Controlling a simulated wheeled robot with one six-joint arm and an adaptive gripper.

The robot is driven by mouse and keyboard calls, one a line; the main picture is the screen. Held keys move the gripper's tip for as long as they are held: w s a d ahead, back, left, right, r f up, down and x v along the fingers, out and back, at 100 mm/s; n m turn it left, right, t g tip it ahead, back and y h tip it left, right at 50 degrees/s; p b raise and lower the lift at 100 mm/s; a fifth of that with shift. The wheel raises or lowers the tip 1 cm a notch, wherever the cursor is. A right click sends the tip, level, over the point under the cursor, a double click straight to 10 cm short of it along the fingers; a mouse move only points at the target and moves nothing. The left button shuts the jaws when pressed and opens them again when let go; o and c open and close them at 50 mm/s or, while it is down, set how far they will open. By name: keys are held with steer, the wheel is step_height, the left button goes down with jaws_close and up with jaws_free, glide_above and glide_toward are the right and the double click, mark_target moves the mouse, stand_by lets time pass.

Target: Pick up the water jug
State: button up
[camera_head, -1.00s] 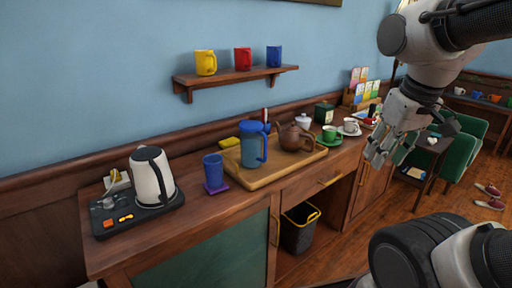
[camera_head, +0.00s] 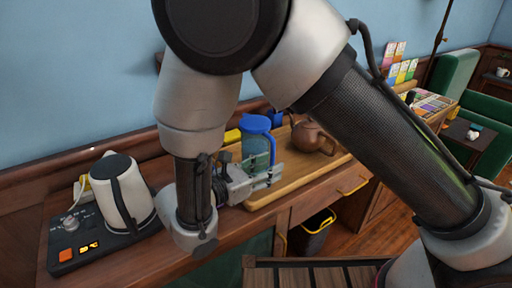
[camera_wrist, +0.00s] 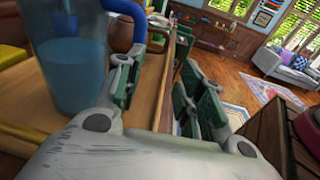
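The water jug (camera_head: 257,148) is a clear blue-tinted jug with a blue lid and blue handle, upright on a wooden tray (camera_head: 302,182) on the sideboard. It also shows in the wrist view (camera_wrist: 75,60) at the left edge, holding blue liquid, with part of its handle at the top. My gripper (camera_head: 272,176) is low in front of the jug, overlapping its lower part in the head view. In the wrist view my gripper (camera_wrist: 162,88) has its fingers apart, with the jug to the left of both fingers, not between them. I cannot tell whether a finger touches it.
A brown teapot (camera_head: 316,138) stands right of the jug on the tray. A white kettle (camera_head: 122,195) on a black base is at the left. A dark bin (camera_head: 317,238) sits below the sideboard. A slatted wooden piece (camera_head: 315,276) stands at the front.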

mark_target(271, 157)
steer(key=w, duration=0.2)
steer(key=w+d+n+t, duration=0.1)
steer(key=w, duration=0.1)
steer(key=w+d+t, duration=0.1)
steer(key=w, duration=0.1)
steer(key=shift+f+n+y, duration=0.2)
steer(key=shift+n+y, duration=0.1)
steer(key=shift+n, duration=0.1)
jaws_close()
